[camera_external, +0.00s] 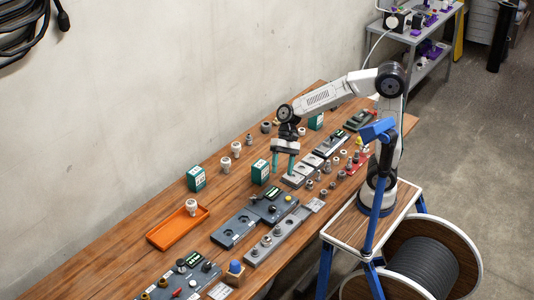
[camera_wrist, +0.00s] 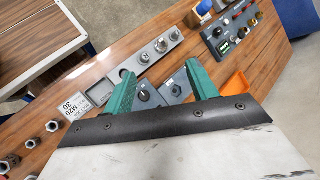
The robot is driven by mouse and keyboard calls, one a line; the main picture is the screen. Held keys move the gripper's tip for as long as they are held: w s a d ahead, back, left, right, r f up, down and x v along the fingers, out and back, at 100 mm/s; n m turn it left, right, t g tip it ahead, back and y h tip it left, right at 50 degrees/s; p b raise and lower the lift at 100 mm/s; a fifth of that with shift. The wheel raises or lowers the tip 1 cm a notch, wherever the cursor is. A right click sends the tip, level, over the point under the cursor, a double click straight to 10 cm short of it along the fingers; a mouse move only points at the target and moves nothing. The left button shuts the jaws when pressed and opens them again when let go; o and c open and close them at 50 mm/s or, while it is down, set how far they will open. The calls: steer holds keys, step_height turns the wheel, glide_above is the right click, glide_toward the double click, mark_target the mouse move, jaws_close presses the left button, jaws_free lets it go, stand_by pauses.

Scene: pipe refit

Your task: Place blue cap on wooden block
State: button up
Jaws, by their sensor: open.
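A small blue cap (camera_external: 235,266) sits on a light wooden block (camera_external: 234,279) near the table's front edge, at the lower middle of the external view. My gripper (camera_external: 284,168) is open and empty, pointing down above the table, well up and to the right of the cap in the external view. Its green fingers (camera_wrist: 160,72) are apart in the wrist view, with grey fixtures below and nothing between them.
An orange tray (camera_external: 177,228) with a white fitting in it lies to the left. Grey fixture plates (camera_external: 233,228), a long rail with nuts (camera_external: 278,236) and a control panel (camera_external: 178,280) surround the block. Green boxes (camera_external: 196,179) stand toward the wall. Bare wood lies at the table's left end.

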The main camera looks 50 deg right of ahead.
steer(key=s+d+r+n+t+h, duration=0.1)
steer(key=s+d, duration=0.4)
steer(key=d, duration=0.9)
steer(key=s+d+n+t+h, duration=0.3)
steer(key=s+d+h, duration=0.3)
steer(key=d, duration=0.9)
steer(key=shift+s+r+t+h, duration=0.3)
steer(key=shift+r+t, duration=0.1)
steer(key=shift+t, duration=0.3)
